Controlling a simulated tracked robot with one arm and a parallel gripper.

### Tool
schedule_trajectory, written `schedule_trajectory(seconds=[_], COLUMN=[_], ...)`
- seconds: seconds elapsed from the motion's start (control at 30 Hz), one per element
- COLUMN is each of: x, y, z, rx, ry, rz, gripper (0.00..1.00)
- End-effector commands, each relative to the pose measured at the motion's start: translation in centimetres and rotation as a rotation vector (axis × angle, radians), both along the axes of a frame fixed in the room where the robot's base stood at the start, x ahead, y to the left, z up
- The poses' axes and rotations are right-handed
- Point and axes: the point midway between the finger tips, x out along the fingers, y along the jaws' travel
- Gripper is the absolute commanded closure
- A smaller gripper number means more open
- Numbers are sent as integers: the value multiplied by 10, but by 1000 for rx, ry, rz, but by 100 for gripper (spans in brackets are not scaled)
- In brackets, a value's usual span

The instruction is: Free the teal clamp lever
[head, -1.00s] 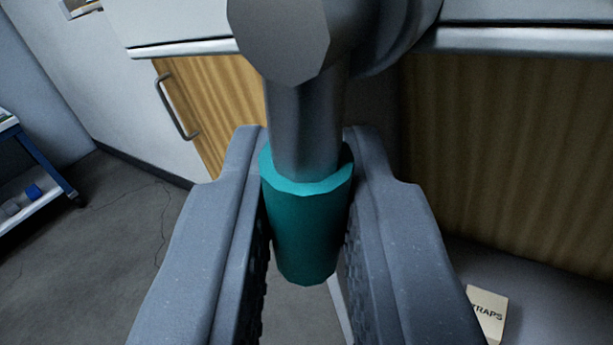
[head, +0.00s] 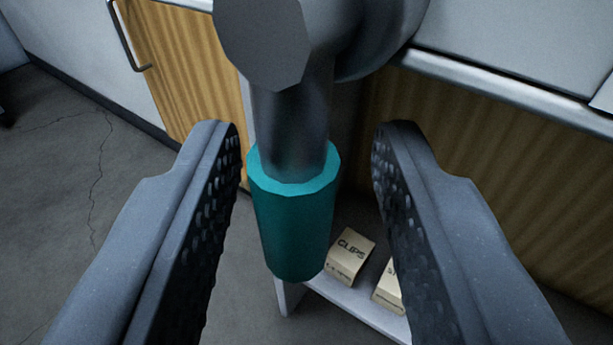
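The clamp lever has a teal grip (head: 292,230) on a grey metal shaft (head: 290,115), which hangs down from a larger grey clamp body (head: 262,40) at the top of the head view. My gripper (head: 308,155) is open, with one finger on each side of the teal grip. A gap shows between the grip and each finger, wider on the right than on the left. Nothing is held. The clamp's far side is hidden.
Behind the lever are a wooden cabinet door (head: 185,85) with a dark handle and a counter edge (head: 510,90). Below, a low white shelf (head: 365,308) holds a box marked CLIPS (head: 350,257) and another box (head: 389,288). Bare grey floor (head: 60,200) lies at left.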

Motion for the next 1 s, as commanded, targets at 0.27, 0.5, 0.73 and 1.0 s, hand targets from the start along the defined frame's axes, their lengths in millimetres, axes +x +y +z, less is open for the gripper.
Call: schedule_trajectory(seconds=[0.27,0.5,0.73,1.0], x=[-2,-29,-71,-117], y=[1,-1,-5,-7], z=[0,2,10,16], rx=[1,3,1,1], ry=[2,8,5,4], rz=[2,1,0,0], gripper=[65,65,65,65])
